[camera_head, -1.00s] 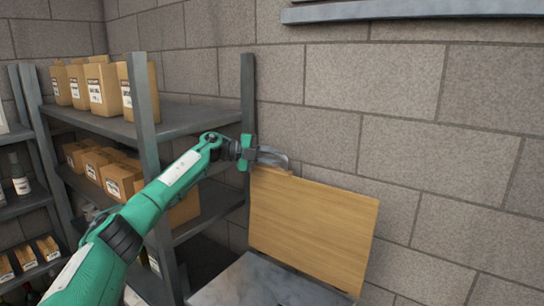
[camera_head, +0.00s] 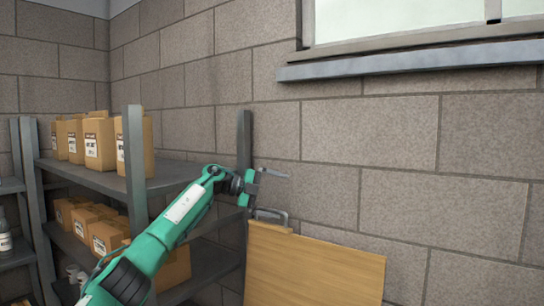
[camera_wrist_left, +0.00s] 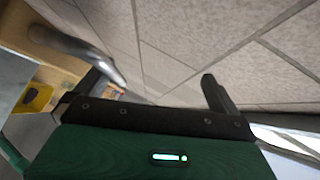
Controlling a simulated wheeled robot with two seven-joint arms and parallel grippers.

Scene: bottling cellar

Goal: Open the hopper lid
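The hopper lid (camera_head: 315,268) is a flat wooden panel standing raised, near upright, in front of the block wall. A grey metal handle (camera_head: 271,213) sits at its top left edge. In the left wrist view the handle (camera_wrist_left: 75,46) shows beside one finger, outside the gap. My left gripper (camera_head: 265,183) is just above the handle and apart from it. Its fingers are spread with nothing between them in the left wrist view (camera_wrist_left: 160,80). The hopper body is below the head view. My right gripper is not in view.
A grey metal shelf (camera_head: 175,171) with several cardboard boxes (camera_head: 99,145) stands at left, close to my left arm. A window sill (camera_head: 410,62) juts from the wall at upper right. The wall area right of the gripper is clear.

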